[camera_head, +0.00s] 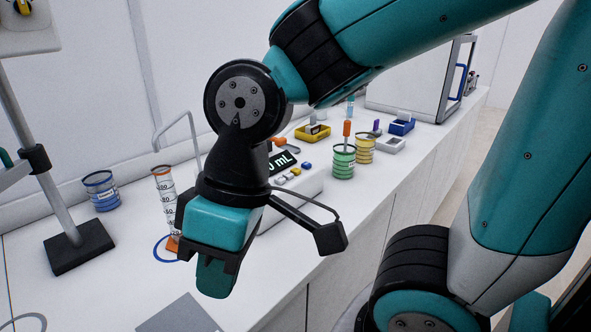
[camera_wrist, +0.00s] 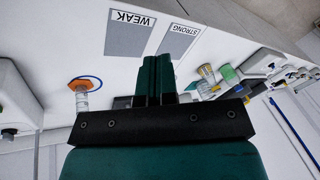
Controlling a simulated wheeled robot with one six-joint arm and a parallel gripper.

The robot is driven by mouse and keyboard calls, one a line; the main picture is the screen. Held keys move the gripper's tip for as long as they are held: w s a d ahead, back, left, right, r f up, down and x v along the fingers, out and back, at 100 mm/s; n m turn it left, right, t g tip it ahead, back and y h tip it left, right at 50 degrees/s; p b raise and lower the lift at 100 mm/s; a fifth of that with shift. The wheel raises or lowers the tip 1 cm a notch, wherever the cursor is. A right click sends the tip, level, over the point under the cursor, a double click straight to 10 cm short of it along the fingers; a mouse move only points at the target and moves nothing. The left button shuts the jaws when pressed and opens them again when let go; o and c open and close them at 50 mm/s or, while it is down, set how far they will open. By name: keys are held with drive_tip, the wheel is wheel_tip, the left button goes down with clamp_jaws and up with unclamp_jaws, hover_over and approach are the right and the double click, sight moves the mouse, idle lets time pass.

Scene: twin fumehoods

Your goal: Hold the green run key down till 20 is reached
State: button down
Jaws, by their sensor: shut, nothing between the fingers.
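The pump unit (camera_head: 306,190) is a white box on the bench, partly hidden behind my wrist. Its dark display (camera_head: 283,162) shows "0 mL" at its visible end; any digits before that are covered. Small blue and yellow keys (camera_head: 294,173) show below the display; I cannot make out a green key. A clear graduated cylinder (camera_head: 167,197) with an orange base stands left of my gripper, and it also shows in the wrist view (camera_wrist: 82,97). My gripper (camera_head: 214,288) is shut and empty, pointing down in front of the unit; its fingers (camera_wrist: 156,72) are together.
Green (camera_head: 343,162) and yellow (camera_head: 364,149) banded containers stand right of the unit. A blue-banded beaker (camera_head: 102,192) and a stand base (camera_head: 78,247) are at left. Grey pads marked WEAK (camera_wrist: 128,38) and STRONG (camera_wrist: 176,45) lie on the bench.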

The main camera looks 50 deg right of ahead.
drive_tip(key=shift+d, duration=0.25)
drive_tip(key=w+d+r+m+h+p, duration=0.1)
drive_tip(key=w+d+r+m+p, duration=0.3)
drive_tip(key=w+m, duration=0.3)
drive_tip(key=w+d+r+m+h+p, duration=0.1)
drive_tip(key=w+d+r+m+p, duration=0.1)
drive_tip(key=w+d+m+p, duration=0.35)
drive_tip(key=w+d+m+h+p, duration=0.2)
drive_tip(key=w+d+m, duration=0.7)
drive_tip(key=d+m, duration=0.3)
drive_tip(key=shift+d+r+p, duration=0.15)
drive_tip(key=shift+d+p, duration=0.2)
drive_tip(key=shift+d, duration=0.2)
drive_tip(key=shift+w, duration=0.1)
wheel_tip(320, 180, down, 14)
drive_tip(key=p, duration=0.3)
drive_tip(key=shift+p, duration=0.3)
